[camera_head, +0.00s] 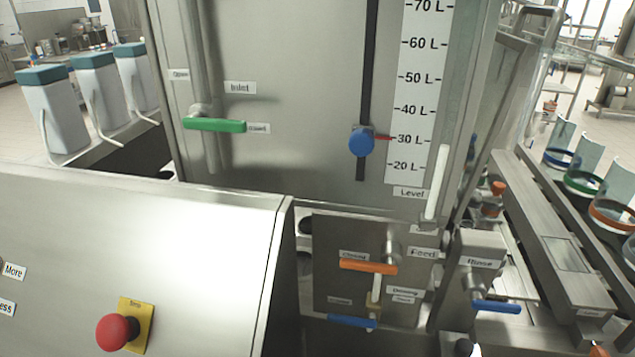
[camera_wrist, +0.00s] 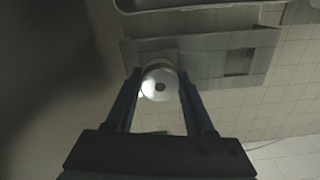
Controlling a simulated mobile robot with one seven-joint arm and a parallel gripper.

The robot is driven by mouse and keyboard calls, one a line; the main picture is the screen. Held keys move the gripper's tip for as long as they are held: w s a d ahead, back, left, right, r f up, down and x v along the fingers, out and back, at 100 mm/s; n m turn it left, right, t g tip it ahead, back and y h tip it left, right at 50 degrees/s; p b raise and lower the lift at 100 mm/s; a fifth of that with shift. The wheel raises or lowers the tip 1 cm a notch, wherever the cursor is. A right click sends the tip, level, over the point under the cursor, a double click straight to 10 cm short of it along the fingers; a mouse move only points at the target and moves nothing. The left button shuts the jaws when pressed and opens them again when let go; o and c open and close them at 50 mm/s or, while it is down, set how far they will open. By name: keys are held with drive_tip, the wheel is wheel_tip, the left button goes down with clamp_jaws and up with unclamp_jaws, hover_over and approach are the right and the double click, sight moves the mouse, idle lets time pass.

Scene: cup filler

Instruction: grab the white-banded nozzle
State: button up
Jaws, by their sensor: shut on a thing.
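In the wrist view, my gripper (camera_wrist: 160,88) is closed on a round, pale metallic piece with a small dark hole in its face, the nozzle (camera_wrist: 158,76). One dark finger lies along each side of it. The light is dim, and I cannot make out a white band clearly. The nozzle seems to sit in front of a flat metal plate (camera_wrist: 218,52). In the head view I cannot make out my gripper or the nozzle for certain.
The head view shows a steel tank with a level scale (camera_head: 412,90), a green lever (camera_head: 215,125), an orange lever (camera_head: 368,266) and blue levers (camera_head: 497,306). A red stop button (camera_head: 117,331) is at front left. A conveyor rail (camera_head: 560,240) runs on the right.

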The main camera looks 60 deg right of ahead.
clamp_jaws()
drive_tip(key=shift+r, duration=0.1)
